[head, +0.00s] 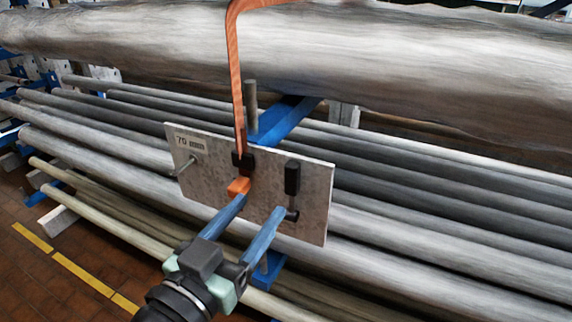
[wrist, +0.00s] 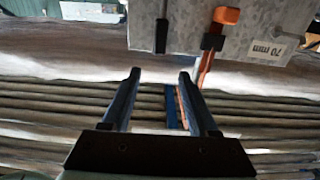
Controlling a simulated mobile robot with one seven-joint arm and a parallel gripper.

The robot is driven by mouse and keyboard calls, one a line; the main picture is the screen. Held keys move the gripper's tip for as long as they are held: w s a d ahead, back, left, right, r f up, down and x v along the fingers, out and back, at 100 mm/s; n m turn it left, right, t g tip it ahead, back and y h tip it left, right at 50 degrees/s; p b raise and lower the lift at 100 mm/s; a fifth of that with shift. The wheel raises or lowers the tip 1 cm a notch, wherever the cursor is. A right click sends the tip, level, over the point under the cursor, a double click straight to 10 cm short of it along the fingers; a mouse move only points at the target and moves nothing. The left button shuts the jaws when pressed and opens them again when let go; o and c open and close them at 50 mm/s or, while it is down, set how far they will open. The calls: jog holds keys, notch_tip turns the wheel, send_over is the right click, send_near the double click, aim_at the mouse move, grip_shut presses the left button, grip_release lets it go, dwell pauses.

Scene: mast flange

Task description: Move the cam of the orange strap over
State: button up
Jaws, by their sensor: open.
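The orange strap (head: 236,85) hangs over the big grey mast and runs down to a black buckle (head: 243,162) on a grey plate (head: 215,168). Its orange cam (head: 238,187) sits just below the buckle. The cam (wrist: 227,15) and buckle (wrist: 212,42) also show at the top of the wrist view, where the plate looks inverted. My gripper (head: 262,204) is open with two blue fingers before the plate. In the head view the left fingertip overlaps the cam's lower edge; I cannot tell whether they touch. In the wrist view nothing shows held between the fingers (wrist: 160,75).
A black handle-like part (head: 292,178) stands on the plate's right side, with a dark knob below it near my right finger. A metal pin (head: 183,167) sticks out at the plate's left. Several long grey poles (head: 420,215) lie behind, on blue supports.

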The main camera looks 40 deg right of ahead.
aim_at(290, 169)
jog(key=p+x, duration=0.3)
jog(key=x, duration=0.7)
jog(key=shift+s+r, duration=0.2)
jog(key=shift+x, duration=0.75)
jog(key=shift+f, duration=0.1)
jog(key=shift+c, duration=0.3)
grip_shut()
